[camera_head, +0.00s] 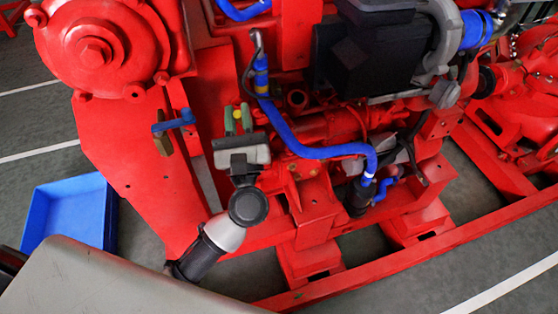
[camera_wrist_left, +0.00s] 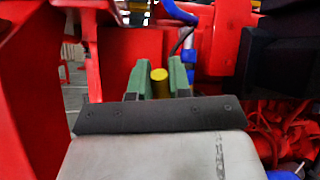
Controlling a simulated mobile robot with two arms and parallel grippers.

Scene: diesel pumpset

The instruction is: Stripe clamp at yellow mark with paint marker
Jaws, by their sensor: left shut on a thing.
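My left gripper (camera_head: 238,122) reaches up in front of the red engine, its green fingers shut on a yellow, round-ended piece, which looks like the paint marker (camera_head: 237,114). In the left wrist view the marker's yellow end (camera_wrist_left: 159,75) shows between the green fingers (camera_wrist_left: 160,80); the rest of it is hidden. A blue hose (camera_head: 290,138) runs just right of the gripper. The marker appears apart from the hose. My right gripper is not in view.
A blue-handled valve (camera_head: 174,122) sits left of the gripper. A black box-shaped part (camera_head: 365,50) stands to the right. A blue bin (camera_head: 70,212) lies on the grey floor at left. Red frame rails (camera_head: 420,252) run along the front.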

